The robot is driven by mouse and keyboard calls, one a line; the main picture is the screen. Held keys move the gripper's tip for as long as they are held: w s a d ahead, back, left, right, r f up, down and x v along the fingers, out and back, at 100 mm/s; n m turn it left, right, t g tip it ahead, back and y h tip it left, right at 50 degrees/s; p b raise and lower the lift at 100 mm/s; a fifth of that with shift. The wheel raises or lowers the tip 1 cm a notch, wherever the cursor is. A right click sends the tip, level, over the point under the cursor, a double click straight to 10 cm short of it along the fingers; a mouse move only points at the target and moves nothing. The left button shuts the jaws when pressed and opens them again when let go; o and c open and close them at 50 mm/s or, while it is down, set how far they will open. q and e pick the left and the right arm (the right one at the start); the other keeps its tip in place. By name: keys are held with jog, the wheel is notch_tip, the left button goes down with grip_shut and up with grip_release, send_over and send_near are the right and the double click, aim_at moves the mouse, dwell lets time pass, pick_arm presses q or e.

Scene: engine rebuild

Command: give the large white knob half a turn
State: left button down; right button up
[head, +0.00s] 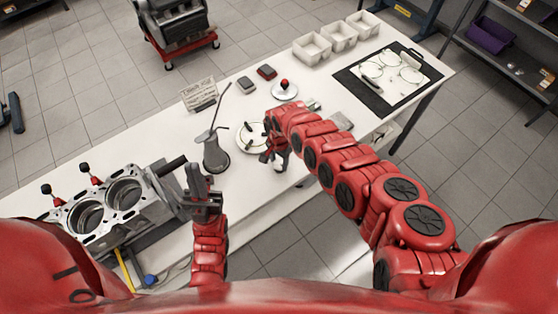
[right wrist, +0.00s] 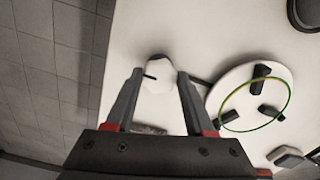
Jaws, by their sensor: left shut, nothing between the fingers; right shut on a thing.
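The white knob (right wrist: 158,72) sits between the two fingers of my right gripper (right wrist: 157,80) in the right wrist view, with a small dark mark on its left side. The gripper is shut on it. In the head view the right gripper (head: 278,158) points down near the bench's front edge, and a bit of the white knob (head: 278,168) shows under it. My left gripper (head: 197,172) is shut and empty, between the engine block and the grey oil can.
A white disc (head: 249,143) with black blocks stands beside the knob; the right wrist view shows a thin ring on it. A grey oil can (head: 216,158) and engine block (head: 104,208) are left. White bins (head: 312,50) and a black mat (head: 368,92) lie far right.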

grip_shut()
jog(key=shift+n, duration=0.3)
